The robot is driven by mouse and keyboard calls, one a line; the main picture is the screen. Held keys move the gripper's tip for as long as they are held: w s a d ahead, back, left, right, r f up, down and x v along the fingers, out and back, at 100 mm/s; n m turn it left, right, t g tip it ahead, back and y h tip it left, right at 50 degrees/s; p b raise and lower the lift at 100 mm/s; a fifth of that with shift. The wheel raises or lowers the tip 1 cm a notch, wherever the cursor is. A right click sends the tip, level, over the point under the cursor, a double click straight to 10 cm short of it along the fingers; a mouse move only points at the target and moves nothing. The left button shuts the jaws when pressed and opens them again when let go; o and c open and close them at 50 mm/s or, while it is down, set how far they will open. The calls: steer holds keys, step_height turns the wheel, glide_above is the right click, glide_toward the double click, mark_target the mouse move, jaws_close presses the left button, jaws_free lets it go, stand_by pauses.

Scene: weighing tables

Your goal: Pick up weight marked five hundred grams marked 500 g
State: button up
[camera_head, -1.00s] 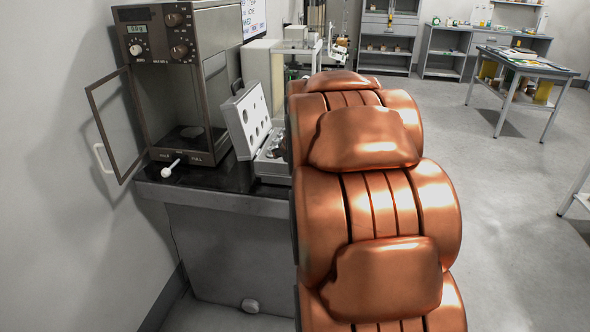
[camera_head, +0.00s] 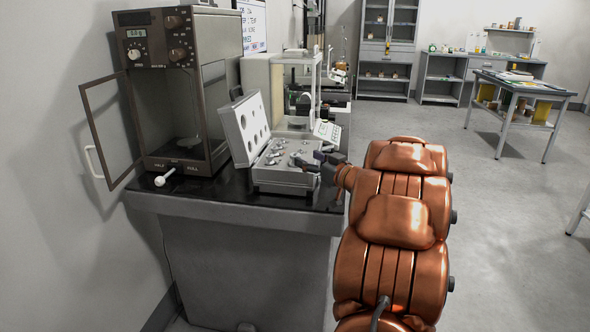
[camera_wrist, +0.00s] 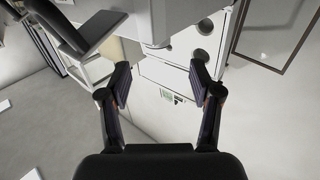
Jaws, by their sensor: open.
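In the head view an open grey weight case (camera_head: 284,181) stands on the black tabletop, with several small metal weights (camera_head: 284,153) in its base. The markings are too small to read, so I cannot tell which weight is the 500 g one. My gripper (camera_head: 320,164) is at the right edge of the case and partly merges with it in the picture. In the wrist view my gripper (camera_wrist: 160,82) is open, with nothing between its fingers. The upright lid (camera_head: 245,130) has round recesses.
A tall balance (camera_head: 180,90) with an open glass door (camera_head: 107,130) stands left of the case, a white-handled tool (camera_head: 166,176) before it. A glass-sided balance (camera_head: 318,75) and a keypad device (camera_head: 327,131) stand behind.

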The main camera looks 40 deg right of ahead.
mark_target(296, 155)
steer(key=shift+w+d+f+b, duration=0.1)
steer(key=shift+w+f+b, duration=0.05)
steer(key=shift+w, duration=0.95)
steer(key=shift+w+d+f+b, duration=0.1)
steer(key=shift+w+d, duration=0.05)
steer(key=shift+w, duration=0.95)
steer(key=shift+w+d+f+b, duration=0.1)
steer(key=shift+w+f+b, duration=0.05)
steer(key=shift+w, duration=0.95)
steer(key=shift+c, duration=0.3)
jaws_close()
